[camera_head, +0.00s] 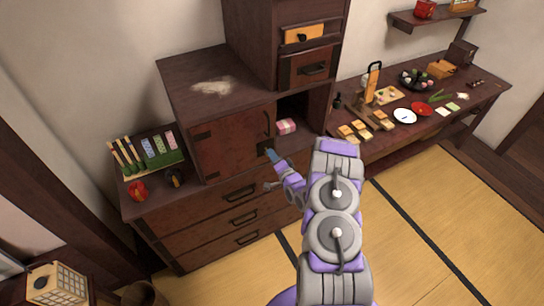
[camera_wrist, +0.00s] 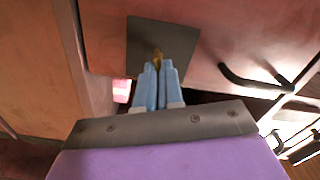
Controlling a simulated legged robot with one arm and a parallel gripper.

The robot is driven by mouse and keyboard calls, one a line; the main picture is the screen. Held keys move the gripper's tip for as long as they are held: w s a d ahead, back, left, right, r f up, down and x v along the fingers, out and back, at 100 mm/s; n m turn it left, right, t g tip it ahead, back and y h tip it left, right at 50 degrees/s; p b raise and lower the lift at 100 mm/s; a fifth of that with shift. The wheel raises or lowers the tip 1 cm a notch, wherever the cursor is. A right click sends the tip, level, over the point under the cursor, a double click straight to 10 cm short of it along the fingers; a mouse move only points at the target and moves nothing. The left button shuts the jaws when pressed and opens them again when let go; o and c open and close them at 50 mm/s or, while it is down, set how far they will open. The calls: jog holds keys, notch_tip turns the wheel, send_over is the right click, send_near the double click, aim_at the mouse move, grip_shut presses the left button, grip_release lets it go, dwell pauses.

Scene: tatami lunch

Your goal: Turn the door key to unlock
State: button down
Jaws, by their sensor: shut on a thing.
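A small brass key (camera_wrist: 158,56) sits at a dark square lock plate (camera_wrist: 142,42) on the brown cabinet door (camera_head: 232,142). My gripper (camera_wrist: 159,72) has its pale blue fingers close together on the key, right in front of the plate. In the head view my gripper (camera_head: 271,155) reaches the lower right part of the door, by the lock plate (camera_head: 264,146). The key is mostly hidden by the fingers there. The door looks shut, with a dark curved handle (camera_head: 266,124) above the plate in the head view.
An open compartment with a pink-and-white bundle (camera_head: 286,126) lies right of the door. Drawers (camera_head: 240,215) sit below. A rack of coloured sticks (camera_head: 150,155) and a red object (camera_head: 137,191) stand on the left. A low table (camera_head: 375,148) with food and plates stands to the right.

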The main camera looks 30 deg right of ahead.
jog(key=shift+d+f+m+b, duration=0.1)
jog(key=shift+m+b, duration=0.1)
jog(key=shift+m, duration=0.8)
jog(key=shift+d+f+m+b, duration=0.1)
jog(key=shift+m+b, duration=0.1)
jog(key=shift+m, duration=0.8)
jog(key=c, duration=1.3)
grip_release()
jog(key=shift+d, duration=0.15)
jog(key=s, duration=0.5)
jog(key=s+p, duration=0.1)
jog(key=s, duration=0.5)
jog(key=s+p, duration=0.1)
jog(key=s, duration=0.5)
jog(key=shift+s+d, duration=0.15)
jog(key=shift+d, duration=0.15)
jog(key=shift+f, duration=0.1)
